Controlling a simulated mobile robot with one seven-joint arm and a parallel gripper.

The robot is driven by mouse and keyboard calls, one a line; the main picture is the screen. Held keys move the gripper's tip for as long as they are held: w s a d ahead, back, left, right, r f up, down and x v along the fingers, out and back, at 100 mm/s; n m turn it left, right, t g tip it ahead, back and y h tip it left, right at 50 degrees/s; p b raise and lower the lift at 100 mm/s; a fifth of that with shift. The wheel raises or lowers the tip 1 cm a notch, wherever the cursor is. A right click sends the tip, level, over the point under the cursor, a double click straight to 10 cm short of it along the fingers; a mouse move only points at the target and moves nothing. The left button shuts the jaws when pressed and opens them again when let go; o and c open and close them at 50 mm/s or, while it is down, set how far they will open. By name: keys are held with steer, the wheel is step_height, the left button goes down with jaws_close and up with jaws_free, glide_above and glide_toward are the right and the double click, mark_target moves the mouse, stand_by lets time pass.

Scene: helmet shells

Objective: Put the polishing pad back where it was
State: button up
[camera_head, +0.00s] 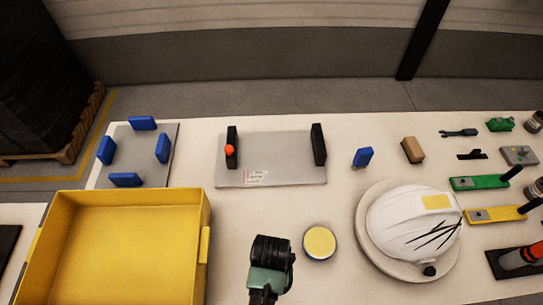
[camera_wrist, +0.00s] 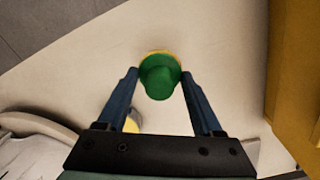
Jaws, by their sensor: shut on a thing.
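The polishing pad (camera_wrist: 160,78) shows in the wrist view as a green knob with a yellow edge behind it. It sits between the two dark blue fingers of my gripper (camera_wrist: 161,84), which is shut on its green knob. Whether the pad touches the table below is hard to tell. In the head view my arm's end (camera_head: 269,262) is low at the front middle, and the pad is hidden behind it. A round tin with a yellow top (camera_head: 319,242) stands just right of it; a finger partly covers this tin in the wrist view (camera_wrist: 132,124).
A yellow bin (camera_head: 207,245) stands left of my gripper. A white helmet (camera_head: 408,222) rests on a round base at right. A grey plate with black uprights (camera_head: 270,172) lies behind. Tools and blocks line the right side. The table (camera_head: 255,212) between plate and gripper is clear.

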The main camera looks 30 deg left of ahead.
steer(key=shift+f, duration=1.8)
steer(key=shift+f, duration=0.2)
steer(key=o, duration=1.2)
steer(key=shift+r, duration=0.1)
